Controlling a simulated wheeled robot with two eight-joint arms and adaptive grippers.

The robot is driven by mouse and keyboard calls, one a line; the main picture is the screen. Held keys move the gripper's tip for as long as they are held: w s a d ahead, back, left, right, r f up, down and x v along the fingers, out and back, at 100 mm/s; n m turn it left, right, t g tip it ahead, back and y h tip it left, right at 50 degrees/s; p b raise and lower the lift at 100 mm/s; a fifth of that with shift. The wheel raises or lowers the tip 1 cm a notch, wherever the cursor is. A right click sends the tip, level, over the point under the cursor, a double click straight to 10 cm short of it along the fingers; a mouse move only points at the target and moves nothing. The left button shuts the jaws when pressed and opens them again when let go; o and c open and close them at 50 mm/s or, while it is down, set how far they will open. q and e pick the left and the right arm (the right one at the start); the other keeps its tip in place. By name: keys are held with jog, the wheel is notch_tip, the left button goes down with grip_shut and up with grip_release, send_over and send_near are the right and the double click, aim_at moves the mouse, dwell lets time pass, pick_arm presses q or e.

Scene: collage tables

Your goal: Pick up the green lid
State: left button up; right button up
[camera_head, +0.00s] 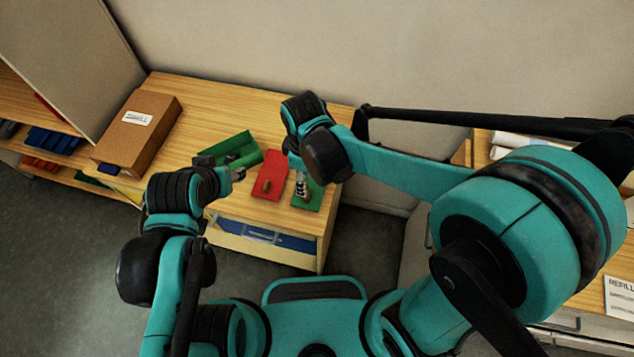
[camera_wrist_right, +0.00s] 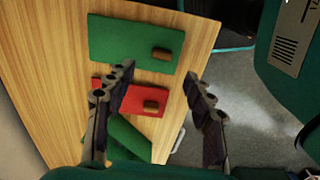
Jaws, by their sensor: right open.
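The green lid (camera_head: 313,195) lies flat near the right end of the wooden table and is partly hidden by my right gripper in the head view. In the right wrist view the green lid (camera_wrist_right: 120,44) is a flat rectangle with a small wooden knob, beyond the fingertips. My right gripper (camera_head: 301,187) is over the lid area; in its wrist view the open fingers (camera_wrist_right: 160,80) are apart with nothing held. My left gripper (camera_head: 224,170) is beside the green open tray (camera_head: 228,143); its finger opening is unclear.
A red lid (camera_head: 270,170) with a wooden knob lies just left of the green lid; it also shows between my right fingers in the wrist view (camera_wrist_right: 130,99). A cardboard box (camera_head: 150,108) stands at the table's left end. A wall is behind the table (camera_head: 200,95).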

aim_at(312, 182)
jog(key=shift+f, duration=0.2)
notch_tip(312, 182, down, 8)
jog(key=b, duration=0.3)
jog(key=shift+a+r, duration=0.15)
jog(key=shift+s, duration=0.1)
jog(key=c, duration=1.2)
